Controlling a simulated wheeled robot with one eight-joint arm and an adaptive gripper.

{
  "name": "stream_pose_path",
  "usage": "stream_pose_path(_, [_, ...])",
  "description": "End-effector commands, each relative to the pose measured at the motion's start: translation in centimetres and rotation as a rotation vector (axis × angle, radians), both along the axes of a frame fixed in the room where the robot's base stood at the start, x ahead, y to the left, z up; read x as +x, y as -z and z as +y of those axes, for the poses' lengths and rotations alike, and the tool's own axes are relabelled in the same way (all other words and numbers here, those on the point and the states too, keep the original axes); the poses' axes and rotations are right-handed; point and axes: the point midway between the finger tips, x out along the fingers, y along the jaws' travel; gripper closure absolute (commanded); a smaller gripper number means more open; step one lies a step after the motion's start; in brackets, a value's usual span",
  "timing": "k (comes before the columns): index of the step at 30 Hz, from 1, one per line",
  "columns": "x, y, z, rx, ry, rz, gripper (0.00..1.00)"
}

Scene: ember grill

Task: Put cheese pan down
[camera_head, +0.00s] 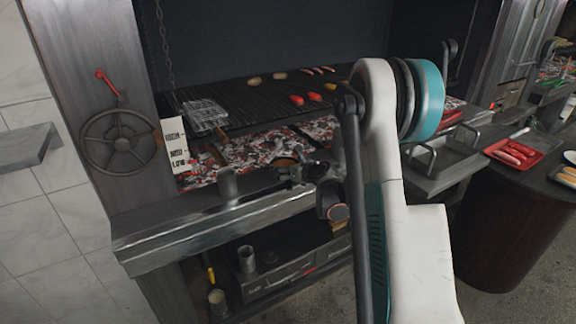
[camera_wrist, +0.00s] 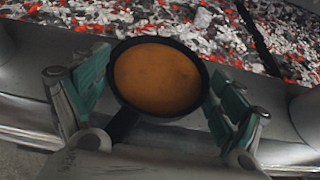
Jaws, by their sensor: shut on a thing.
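The cheese pan is a small dark round pan with an orange-brown filling (camera_wrist: 157,78). In the wrist view it sits between the green pads of my gripper (camera_wrist: 160,105), with its short dark handle pointing down toward the palm. My gripper is shut on the pan. In the head view my gripper (camera_head: 300,172) is at the grill's front ledge (camera_head: 190,232), and the pan (camera_head: 286,162) shows only partly. Glowing coals (camera_wrist: 200,28) lie just beyond the pan. I cannot tell whether the pan's base touches the ledge.
A grate (camera_head: 250,100) with several food pieces is above the coals. A grey cup (camera_head: 228,182) stands on the ledge left of my gripper. A wire basket (camera_head: 203,114) is at the grate's left. A red tray (camera_head: 513,153) of sausages is on the right table.

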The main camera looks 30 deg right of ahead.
Motion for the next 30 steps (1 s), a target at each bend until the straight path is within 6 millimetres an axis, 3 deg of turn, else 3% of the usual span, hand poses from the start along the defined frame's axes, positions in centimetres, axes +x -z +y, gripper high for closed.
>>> stream_pose_path(30, [0.01, 1.29, -0.01, 0.001, 0.000, -0.001, 0.57])
